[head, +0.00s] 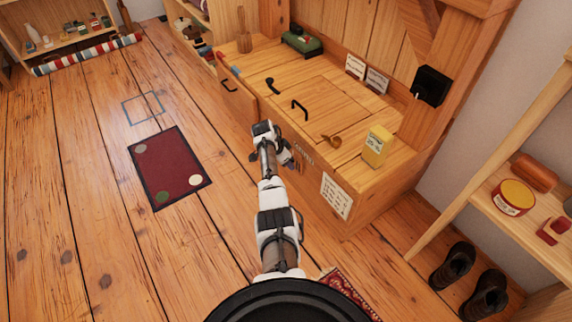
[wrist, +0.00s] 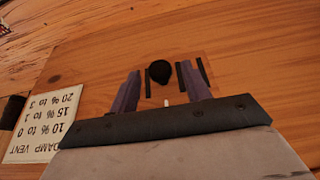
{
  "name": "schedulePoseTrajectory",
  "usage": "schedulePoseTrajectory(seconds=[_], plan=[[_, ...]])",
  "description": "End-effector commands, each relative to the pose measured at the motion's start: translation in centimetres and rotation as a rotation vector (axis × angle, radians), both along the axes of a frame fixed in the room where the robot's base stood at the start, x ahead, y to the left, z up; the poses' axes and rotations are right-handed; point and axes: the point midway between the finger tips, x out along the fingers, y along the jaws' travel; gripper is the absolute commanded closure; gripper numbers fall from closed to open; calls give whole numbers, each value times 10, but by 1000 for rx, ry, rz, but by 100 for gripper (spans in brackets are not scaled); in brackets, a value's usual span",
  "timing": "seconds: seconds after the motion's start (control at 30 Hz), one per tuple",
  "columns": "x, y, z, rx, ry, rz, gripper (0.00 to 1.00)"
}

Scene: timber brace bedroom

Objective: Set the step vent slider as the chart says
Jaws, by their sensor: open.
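In the wrist view the step vent slider's round black knob (wrist: 159,72) sits on a wooden panel among narrow dark slots (wrist: 203,73). A small white mark (wrist: 166,102) shows below it. My gripper (wrist: 160,76) is open, with one finger on each side of the knob; I cannot tell whether they touch it. The white chart (wrist: 45,122) is upside down at left and reads DAMP VENT, 10 % to 0, 15 % to 1, 20 % to 3. In the head view the chart (head: 336,195) is on the step's front, and my gripper (head: 288,163) is beside that front.
The wooden top (head: 330,95) carries black handles (head: 300,108), a wooden scoop (head: 332,140), a yellow box (head: 376,147) and a green case (head: 302,40). A black wall box (head: 431,85) hangs behind. Boots (head: 470,280) stand at right. Floor at left is open around a red mat (head: 168,170).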

Motion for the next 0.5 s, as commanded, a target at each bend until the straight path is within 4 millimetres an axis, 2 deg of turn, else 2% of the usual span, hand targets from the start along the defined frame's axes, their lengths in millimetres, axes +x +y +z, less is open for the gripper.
schedulePoseTrajectory(seconds=[0.1, 0.4, 0.5], plan=[[2, -2, -7, 0, 0, 0, 53], [2, -3, -8, 0, 0, 0, 53], [2, -3, -8, 0, 0, 0, 66]])
